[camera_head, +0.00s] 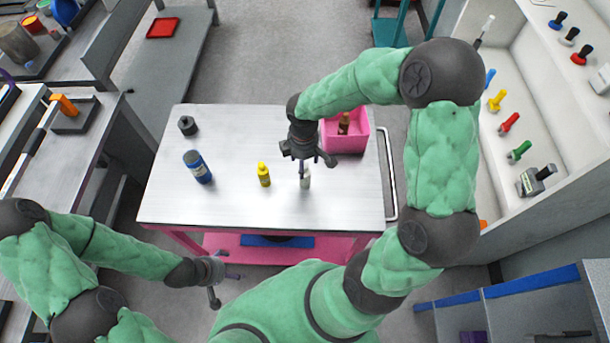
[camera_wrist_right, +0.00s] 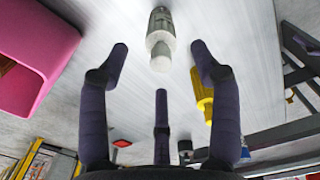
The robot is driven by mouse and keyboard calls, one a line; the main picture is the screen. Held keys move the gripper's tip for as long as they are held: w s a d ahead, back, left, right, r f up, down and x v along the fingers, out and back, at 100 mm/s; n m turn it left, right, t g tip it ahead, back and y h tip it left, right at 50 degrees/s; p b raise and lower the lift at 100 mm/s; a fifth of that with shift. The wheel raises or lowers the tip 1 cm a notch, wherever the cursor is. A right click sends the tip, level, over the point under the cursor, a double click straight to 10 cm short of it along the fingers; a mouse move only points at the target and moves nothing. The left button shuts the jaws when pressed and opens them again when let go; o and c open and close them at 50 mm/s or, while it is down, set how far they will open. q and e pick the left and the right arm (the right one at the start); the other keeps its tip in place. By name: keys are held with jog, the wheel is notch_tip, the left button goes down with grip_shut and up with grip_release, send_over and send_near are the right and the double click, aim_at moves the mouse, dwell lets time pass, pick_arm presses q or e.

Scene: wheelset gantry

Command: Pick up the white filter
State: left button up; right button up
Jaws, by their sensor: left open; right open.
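The white filter (camera_head: 306,181) stands on the white table top, directly below my right gripper (camera_head: 309,158) in the head view. My right gripper partly covers it there. In the right wrist view the filter (camera_wrist_right: 160,42) shows as a pale cylinder with a grey-green part, just beyond the open fingers (camera_wrist_right: 160,75) and roughly centred between them. The fingers look apart from it, with nothing held. My left gripper (camera_head: 214,281) is open and empty, low in front of the table's front left edge.
A blue can (camera_head: 198,167) and a dark cylinder (camera_head: 187,125) are farther left. A pink bin (camera_head: 345,146) holding a brown bottle (camera_head: 343,123) is behind the filter.

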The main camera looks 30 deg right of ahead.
jog(key=shift+w+d+f, duration=0.1)
jog(key=shift+f, duration=1.15)
jog(key=f, duration=0.1)
jog(key=f+b, duration=0.1)
jog(key=f, duration=0.2)
jog(key=shift+s+f+b, duration=0.3)
jog(key=shift+s+f, duration=0.1)
jog(key=c, duration=1.2)
